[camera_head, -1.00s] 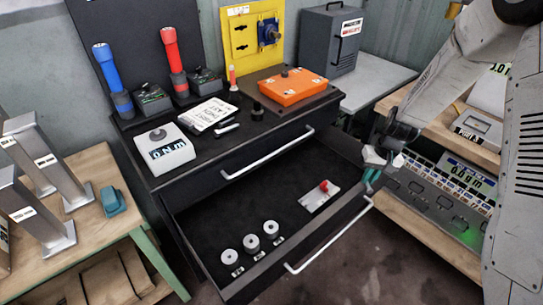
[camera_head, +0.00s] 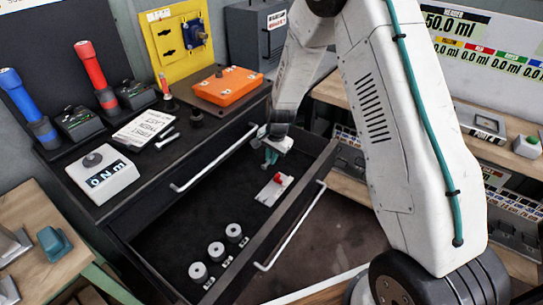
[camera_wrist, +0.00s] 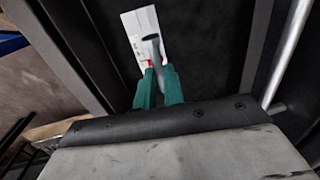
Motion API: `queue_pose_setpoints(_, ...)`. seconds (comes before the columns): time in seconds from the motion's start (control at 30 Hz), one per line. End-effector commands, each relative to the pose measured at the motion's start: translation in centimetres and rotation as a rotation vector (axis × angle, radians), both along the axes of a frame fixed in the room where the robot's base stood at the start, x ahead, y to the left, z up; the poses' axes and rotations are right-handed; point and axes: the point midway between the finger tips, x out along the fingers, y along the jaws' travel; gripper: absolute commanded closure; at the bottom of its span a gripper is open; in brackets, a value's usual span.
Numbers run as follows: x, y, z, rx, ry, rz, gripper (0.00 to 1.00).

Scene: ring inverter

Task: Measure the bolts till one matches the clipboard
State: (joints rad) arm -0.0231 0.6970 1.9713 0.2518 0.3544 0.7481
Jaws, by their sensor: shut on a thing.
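My gripper (camera_head: 271,156) has teal fingers and hangs over the right end of the open drawer (camera_head: 190,248). In the wrist view the fingers (camera_wrist: 158,84) are shut on a slim dark grey thing with a rounded top (camera_wrist: 152,42), perhaps a bolt. It is hard to make out in the head view. A pale plate (camera_head: 268,196) with a red knob (camera_head: 278,178) lies in the drawer just below the gripper. The plate also shows behind the fingers in the wrist view (camera_wrist: 133,24). A white sheet, perhaps the clipboard (camera_head: 140,131), lies on the cabinet top.
Three grey cylinders (camera_head: 216,251) with small labels stand in the drawer. The drawer's middle is clear. A bench stands right.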

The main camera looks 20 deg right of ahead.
Motion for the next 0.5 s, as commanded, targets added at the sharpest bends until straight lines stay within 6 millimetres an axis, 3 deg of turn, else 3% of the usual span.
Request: queue_pose_setpoints(0.5, 0.0, 0.0, -4.8, 0.000, 0.001, 0.002, 1.00)
